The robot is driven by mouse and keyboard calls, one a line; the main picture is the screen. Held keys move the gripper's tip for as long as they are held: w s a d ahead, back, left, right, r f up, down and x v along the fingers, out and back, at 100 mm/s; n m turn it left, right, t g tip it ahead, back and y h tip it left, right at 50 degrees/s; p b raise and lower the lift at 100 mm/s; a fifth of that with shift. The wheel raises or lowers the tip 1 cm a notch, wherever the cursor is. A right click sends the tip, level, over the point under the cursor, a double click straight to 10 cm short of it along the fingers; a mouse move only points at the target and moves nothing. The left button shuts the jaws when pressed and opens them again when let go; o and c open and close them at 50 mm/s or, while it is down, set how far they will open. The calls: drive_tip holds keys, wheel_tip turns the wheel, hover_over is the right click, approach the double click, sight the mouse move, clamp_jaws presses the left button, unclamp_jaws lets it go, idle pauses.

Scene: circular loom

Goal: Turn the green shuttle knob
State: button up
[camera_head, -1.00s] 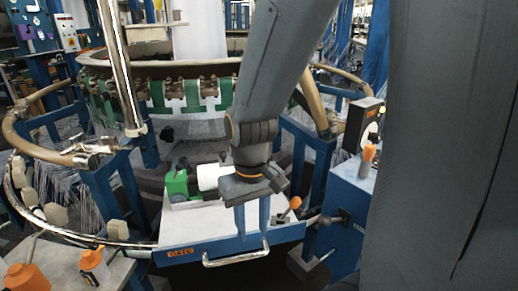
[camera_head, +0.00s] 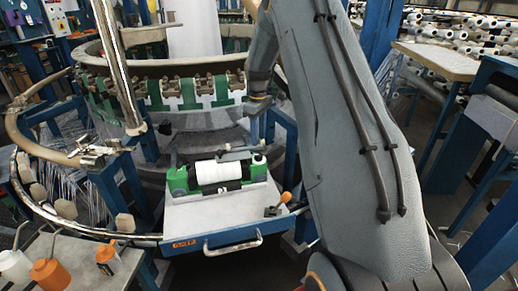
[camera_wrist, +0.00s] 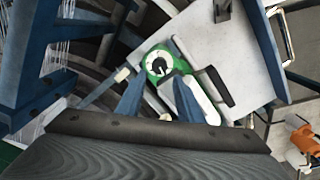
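The green shuttle (camera_head: 179,181) lies on the white tray of the loom with a white bobbin (camera_head: 217,171) in it. In the wrist view its round knob (camera_wrist: 159,63) sits on the shuttle's green end, with a white dial face and dark pointer. The bobbin (camera_wrist: 196,103) extends below right of it. My gripper (camera_wrist: 157,80) is open; its two blue fingers appear on either side of the knob, with nothing held. In the head view my gripper (camera_head: 262,136) points down above and behind the shuttle's right end. I cannot tell whether the fingers touch the knob.
The loom's ring (camera_head: 160,68) rises behind. Blue frame posts flank the tray.

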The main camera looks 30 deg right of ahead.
sight(259, 154)
drive_tip(key=shift+f+p, duration=1.1)
drive_tip(key=shift+f, duration=2.75)
drive_tip(key=c, duration=0.8)
drive_tip(key=shift+m, duration=0.3)
drive_tip(key=m+b, duration=0.3)
drive_tip(key=m, duration=0.1)
drive_tip(key=shift+w+m, duration=0.1)
drive_tip(key=shift+m, duration=0.2)
drive_tip(key=m+b, duration=0.2)
drive_tip(key=m, duration=0.3)
drive_tip(key=shift+m, duration=0.3)
drive_tip(key=m+b, duration=0.1)
drive_tip(key=m, duration=0.3)
drive_tip(key=shift+d+m, duration=0.1)
drive_tip(key=shift+m, duration=0.2)
drive_tip(key=shift+m+b, duration=0.3)
